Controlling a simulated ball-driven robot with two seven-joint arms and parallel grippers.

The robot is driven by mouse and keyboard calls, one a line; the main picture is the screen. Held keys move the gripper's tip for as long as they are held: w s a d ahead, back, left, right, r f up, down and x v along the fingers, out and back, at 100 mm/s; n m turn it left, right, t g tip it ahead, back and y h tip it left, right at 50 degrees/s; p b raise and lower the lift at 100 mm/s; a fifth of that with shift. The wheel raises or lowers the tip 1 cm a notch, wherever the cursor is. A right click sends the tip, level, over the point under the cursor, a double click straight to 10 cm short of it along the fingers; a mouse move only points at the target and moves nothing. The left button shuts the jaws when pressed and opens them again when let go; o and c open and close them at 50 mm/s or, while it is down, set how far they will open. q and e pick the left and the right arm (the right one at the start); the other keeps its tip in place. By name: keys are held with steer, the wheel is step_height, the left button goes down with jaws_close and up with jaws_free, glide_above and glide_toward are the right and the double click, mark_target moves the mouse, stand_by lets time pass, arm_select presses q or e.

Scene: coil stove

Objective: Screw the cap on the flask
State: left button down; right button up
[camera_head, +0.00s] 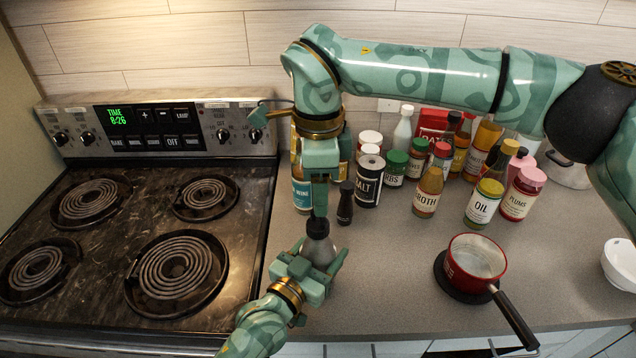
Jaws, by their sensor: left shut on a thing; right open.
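The flask (319,248) is a greyish, rounded vessel standing at the counter's left side, near the stove. A black cap (318,228) sits on its top; I cannot tell how tightly it is seated. My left gripper (321,262) is shut on the flask from the front, and its jaws hide the flask's lower part. My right gripper (319,212) points down from above, with its fingertips at the cap. It is open, but its fingers overlap in this view, so I cannot tell whether they touch the cap.
A coil stove (150,185) fills the left. Several bottles and jars, including the salt (369,182) and oil (484,203), crowd the counter's back. A red pot (478,262) stands at right with its handle jutting forward. A white bowl (621,264) is far right.

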mark_target(318, 223)
steer(key=n, duration=0.5)
steer(key=shift+a, duration=0.15)
steer(key=n, duration=0.3)
steer(key=shift+n, duration=0.3)
steer(key=shift+f, duration=0.15)
steer(key=shift+f, duration=3.9)
